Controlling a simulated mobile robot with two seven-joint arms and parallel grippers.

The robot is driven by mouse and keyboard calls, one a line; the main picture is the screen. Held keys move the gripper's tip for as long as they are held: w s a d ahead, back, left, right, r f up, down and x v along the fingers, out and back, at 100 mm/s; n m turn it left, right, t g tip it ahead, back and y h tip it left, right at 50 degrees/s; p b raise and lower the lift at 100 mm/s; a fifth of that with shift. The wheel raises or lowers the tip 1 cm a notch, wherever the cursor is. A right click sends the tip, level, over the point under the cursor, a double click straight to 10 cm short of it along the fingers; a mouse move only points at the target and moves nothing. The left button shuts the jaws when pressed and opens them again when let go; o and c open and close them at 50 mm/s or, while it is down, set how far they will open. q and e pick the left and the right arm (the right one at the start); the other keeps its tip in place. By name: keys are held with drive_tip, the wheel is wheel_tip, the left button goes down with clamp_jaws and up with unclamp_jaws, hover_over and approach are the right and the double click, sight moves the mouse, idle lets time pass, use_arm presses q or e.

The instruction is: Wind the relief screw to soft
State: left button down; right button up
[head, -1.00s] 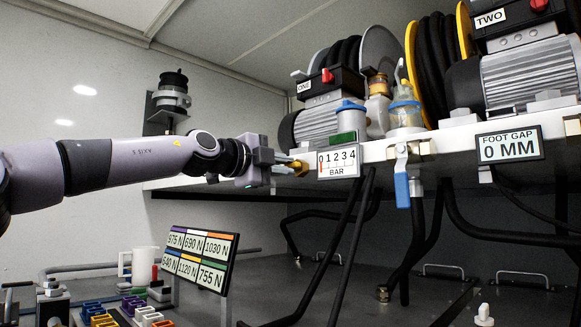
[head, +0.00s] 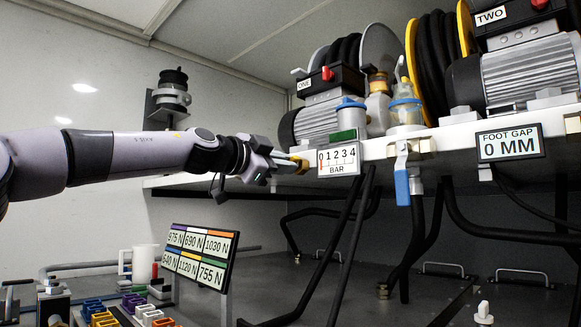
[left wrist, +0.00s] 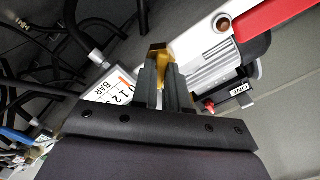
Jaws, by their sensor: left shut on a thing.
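The relief screw (head: 301,164) is a small brass-coloured part at the left end of the white shelf, beside the bar gauge. It also shows in the left wrist view (left wrist: 158,56), between the fingertips. My left gripper (head: 291,163) is shut on it; its fingers hide part of the screw. The fingers also show in the left wrist view (left wrist: 162,75). The bar gauge (head: 338,161) is a white plate marked 0 to 4, with a red pointer near 0. My right gripper is in neither view.
The white shelf (head: 454,133) carries motor unit ONE (head: 317,123) and motor unit TWO (head: 518,78). A blue-handled valve (head: 402,185) and black hoses hang below its front. A label board (head: 200,256) and coloured clips stand lower left.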

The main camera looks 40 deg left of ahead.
use_arm(q)
drive_tip(key=shift+n, duration=1.3)
drive_tip(key=shift+n, duration=0.3)
drive_tip(key=c, duration=1.1)
unclamp_jaws()
drive_tip(key=shift+o, duration=0.2)
drive_tip(key=shift+s, duration=0.1)
drive_tip(key=s, duration=0.8)
drive_tip(key=shift+a, duration=0.3)
drive_tip(key=shift+w, duration=0.1)
drive_tip(key=o, duration=0.6)
